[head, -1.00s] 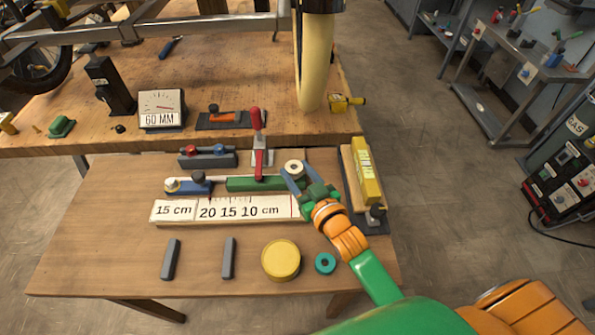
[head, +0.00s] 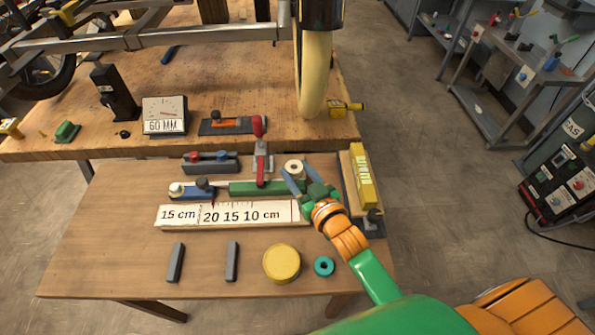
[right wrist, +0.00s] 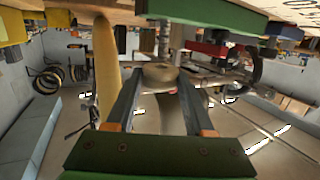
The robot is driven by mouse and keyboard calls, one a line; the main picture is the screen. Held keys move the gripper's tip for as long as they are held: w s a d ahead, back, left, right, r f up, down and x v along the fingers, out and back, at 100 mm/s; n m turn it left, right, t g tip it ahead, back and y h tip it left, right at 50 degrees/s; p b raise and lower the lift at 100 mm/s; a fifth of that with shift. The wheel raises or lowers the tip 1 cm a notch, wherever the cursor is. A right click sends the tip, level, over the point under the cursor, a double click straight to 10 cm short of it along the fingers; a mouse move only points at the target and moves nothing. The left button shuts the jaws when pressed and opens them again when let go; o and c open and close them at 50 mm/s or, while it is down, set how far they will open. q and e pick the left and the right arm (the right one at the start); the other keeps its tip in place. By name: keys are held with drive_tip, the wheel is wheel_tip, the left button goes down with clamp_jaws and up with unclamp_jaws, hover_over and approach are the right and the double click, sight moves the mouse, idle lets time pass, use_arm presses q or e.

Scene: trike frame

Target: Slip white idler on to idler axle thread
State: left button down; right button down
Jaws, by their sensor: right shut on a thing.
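The white idler (head: 294,167) is a small pale ring with a dark centre hole, held at the tips of my right gripper (head: 301,177). In the right wrist view the two dark fingers (right wrist: 160,88) close on the pale idler (right wrist: 160,72). A thin grey rod (right wrist: 163,40) shows just beyond the idler there; it may be the idler axle thread, and I cannot tell whether the idler is around it. My left gripper is not in view.
A red-handled clamp (head: 261,150) stands on the green block. A yellow block (head: 362,175) stands close to the right of my gripper. A yellow disc (head: 281,263) and a teal ring (head: 324,266) lie in front. A thick cream tube (head: 315,75) hangs behind.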

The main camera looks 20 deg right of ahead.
sight(295, 180)
drive_tip(key=shift+p, duration=0.35)
idle(0.8)
drive_tip(key=shift+r, duration=0.1)
drive_tip(key=shift+f+b, duration=1.45)
drive_tip(key=shift+f, duration=0.6)
drive_tip(key=shift+c, duration=1)
unclamp_jaws()
drive_tip(key=shift+s, duration=0.1)
drive_tip(key=v, duration=0.7)
drive_tip(key=shift+d, duration=0.1)
